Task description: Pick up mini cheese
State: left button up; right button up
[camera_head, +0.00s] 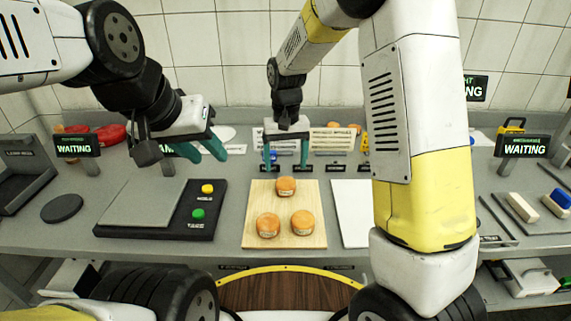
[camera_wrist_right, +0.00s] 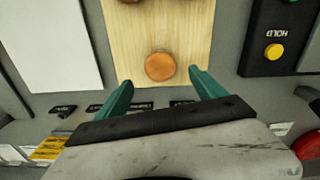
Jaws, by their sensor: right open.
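Three small orange cheese wheels rest on a light wooden board (camera_head: 285,241) in the head view: one at the back (camera_head: 285,187), one at the front left (camera_head: 268,225) and one at the front right (camera_head: 302,223). My right gripper (camera_head: 287,163) is open and empty just behind the back wheel. In the right wrist view that wheel (camera_wrist_right: 160,66) lies ahead of and between the teal fingers (camera_wrist_right: 160,88), with no contact visible. My left gripper (camera_head: 208,152) is at the upper left, away from the board; its teal fingers look apart, with nothing between them.
A dark scale-like panel (camera_head: 150,230) with yellow and green buttons lies left of the board. A white sheet or board (camera_head: 352,215) lies to its right, partly behind my arm. WAITING signs (camera_head: 78,146) stand at the back. Brushes (camera_head: 522,207) lie at the far right.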

aim_at(286, 181)
jog(key=shift+w+a+f, duration=0.1)
jog(key=shift+w+f, duration=0.1)
jog(key=shift+f, duration=0.25)
notch_tip(286, 181, down, 7)
jog(key=shift+s+f, duration=0.1)
jog(key=shift+s, duration=0.05)
jog(key=c, duration=1.5)
